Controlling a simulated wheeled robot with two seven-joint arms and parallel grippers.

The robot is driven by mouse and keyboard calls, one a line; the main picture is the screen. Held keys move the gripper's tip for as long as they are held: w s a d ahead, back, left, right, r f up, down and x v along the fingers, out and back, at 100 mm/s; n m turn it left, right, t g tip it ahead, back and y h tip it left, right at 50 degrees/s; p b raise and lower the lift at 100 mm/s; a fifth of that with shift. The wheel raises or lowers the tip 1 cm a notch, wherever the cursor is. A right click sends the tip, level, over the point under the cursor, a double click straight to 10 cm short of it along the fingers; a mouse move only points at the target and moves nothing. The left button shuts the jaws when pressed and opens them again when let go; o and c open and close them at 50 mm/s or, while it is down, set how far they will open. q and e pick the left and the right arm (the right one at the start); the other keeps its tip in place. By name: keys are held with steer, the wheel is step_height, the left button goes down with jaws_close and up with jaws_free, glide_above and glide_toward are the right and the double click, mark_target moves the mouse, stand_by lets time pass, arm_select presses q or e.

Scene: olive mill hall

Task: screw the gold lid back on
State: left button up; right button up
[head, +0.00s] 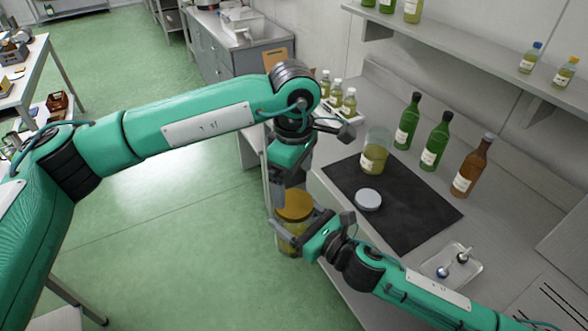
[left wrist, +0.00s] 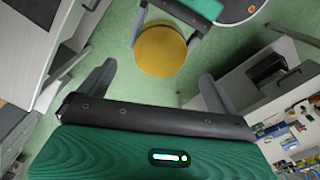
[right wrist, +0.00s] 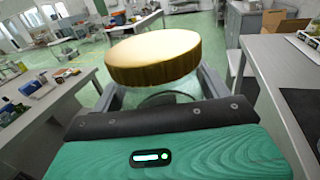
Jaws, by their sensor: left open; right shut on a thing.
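The gold lid (head: 295,205) sits on top of a glass jar (head: 290,243) with yellowish contents, held off the bench's front edge. My right gripper (head: 293,236) is shut on the jar below the lid. In the right wrist view the lid (right wrist: 153,58) looks slightly tilted and hides most of the jar; I cannot tell how firmly it is seated. My left gripper (head: 286,190) is open and empty, pointing down just above the lid. In the left wrist view the lid (left wrist: 161,50) lies beyond the open fingers, not between them.
A dark mat (head: 415,215) on the bench holds a glass beaker-like jar (head: 374,158) and a pale grey lid (head: 368,200). Green bottles (head: 436,142) and a brown bottle (head: 472,168) stand behind. A small tray (head: 452,265) lies at right. Open floor is left of the bench.

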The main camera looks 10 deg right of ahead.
mark_target(294, 202)
arm_select(q)
steer(key=n, duration=0.6)
steer(key=shift+r, duration=0.2)
steer(key=n, duration=0.6)
steer(key=shift+r+n, duration=0.2)
steer(key=shift+n, duration=0.1)
steer(key=n, duration=0.6)
steer(key=shift+r, duration=0.2)
steer(key=n, duration=0.6)
steer(key=shift+r, duration=0.2)
steer(key=shift+f, duration=0.1)
steer(key=shift+f, duration=3.95)
steer(key=shift+c, duration=0.4)
